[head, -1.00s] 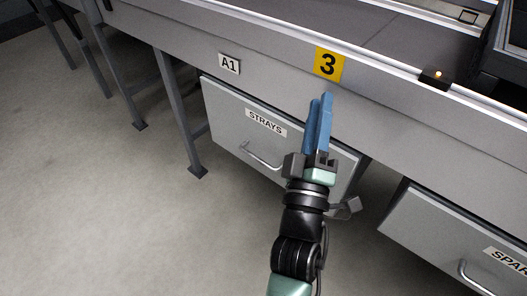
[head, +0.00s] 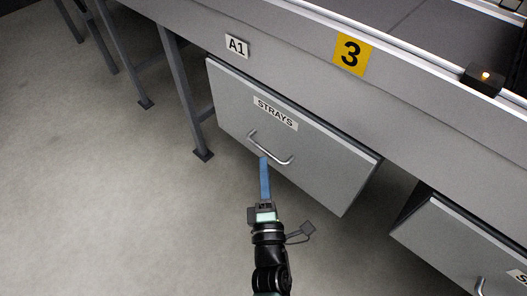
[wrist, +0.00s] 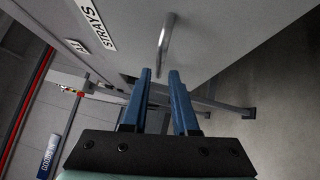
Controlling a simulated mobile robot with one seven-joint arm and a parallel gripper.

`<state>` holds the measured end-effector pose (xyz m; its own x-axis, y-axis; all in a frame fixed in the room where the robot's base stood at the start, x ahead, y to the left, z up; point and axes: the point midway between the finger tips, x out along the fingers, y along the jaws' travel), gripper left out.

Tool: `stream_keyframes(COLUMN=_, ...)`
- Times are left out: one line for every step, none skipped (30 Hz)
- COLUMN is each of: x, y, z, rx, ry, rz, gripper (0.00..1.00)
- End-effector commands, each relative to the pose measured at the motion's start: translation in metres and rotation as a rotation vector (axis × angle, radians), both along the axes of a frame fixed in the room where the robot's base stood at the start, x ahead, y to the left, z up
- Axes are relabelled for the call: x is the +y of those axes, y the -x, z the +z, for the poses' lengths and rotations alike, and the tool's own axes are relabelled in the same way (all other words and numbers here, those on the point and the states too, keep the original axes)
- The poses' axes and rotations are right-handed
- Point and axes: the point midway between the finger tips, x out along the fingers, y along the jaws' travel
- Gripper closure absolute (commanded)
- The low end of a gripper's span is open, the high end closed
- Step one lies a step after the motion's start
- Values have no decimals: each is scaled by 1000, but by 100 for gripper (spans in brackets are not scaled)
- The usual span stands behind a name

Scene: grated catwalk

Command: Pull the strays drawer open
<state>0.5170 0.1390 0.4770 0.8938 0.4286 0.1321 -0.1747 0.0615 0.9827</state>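The strays drawer (head: 325,158) is a grey box front under the conveyor bench, with a white STRAYS label (head: 275,113). It looks shut. Its curved metal handle (head: 284,161) is below the label, and the handle also shows in the wrist view (wrist: 163,40). My gripper (head: 264,160) is at the handle's left part in the head view, its blue fingers overlapping there. In the wrist view my gripper (wrist: 160,72) has its two fingers apart and nothing between them. The handle lies ahead of the gap, beyond the fingertips. I see no contact.
A second drawer (head: 465,245) is at the lower right with its own handle. The bench carries an A1 plate (head: 237,46) and a yellow 3 sign (head: 351,53). A bench leg (head: 185,95) stands left of the strays drawer. The floor in front (head: 120,210) is clear.

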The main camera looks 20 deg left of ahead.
Motion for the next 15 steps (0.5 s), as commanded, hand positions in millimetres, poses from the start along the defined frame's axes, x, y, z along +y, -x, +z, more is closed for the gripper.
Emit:
stream_keyframes(x=5, y=-10, z=0, rx=-3, ry=0, rz=0, gripper=73)
stream_keyframes(x=8, y=-16, z=1, rx=-4, ry=1, rz=0, gripper=73)
stream_keyframes(x=11, y=-22, z=2, rx=-4, ry=-1, rz=1, gripper=73)
stream_keyframes(x=13, y=-26, z=3, rx=-3, ry=-1, rz=0, gripper=73)
stream_keyframes(x=15, y=-30, z=3, rx=-2, ry=-1, rz=0, gripper=73)
stream_keyframes(x=16, y=-35, z=4, rx=-2, ry=-1, rz=0, gripper=73)
stream_keyframes(x=18, y=-37, z=4, rx=-1, ry=0, rz=0, gripper=73)
stream_keyframes(x=19, y=-40, z=5, rx=-2, ry=0, rz=0, gripper=73)
stream_keyframes(x=20, y=-43, z=6, rx=-1, ry=-1, rz=-1, gripper=73)
stream_keyframes(x=21, y=-45, z=6, rx=0, ry=0, rz=-1, gripper=73)
stream_keyframes(x=22, y=-46, z=6, rx=1, ry=-1, rz=-1, gripper=73)
stream_keyframes(x=22, y=-48, z=6, rx=1, ry=-1, rz=-1, gripper=73)
stream_keyframes(x=23, y=-49, z=7, rx=1, ry=-1, rz=-1, gripper=73)
stream_keyframes(x=23, y=-49, z=7, rx=1, ry=-1, rz=-1, gripper=73)
stream_keyframes(x=23, y=-50, z=7, rx=1, ry=-1, rz=-1, gripper=73)
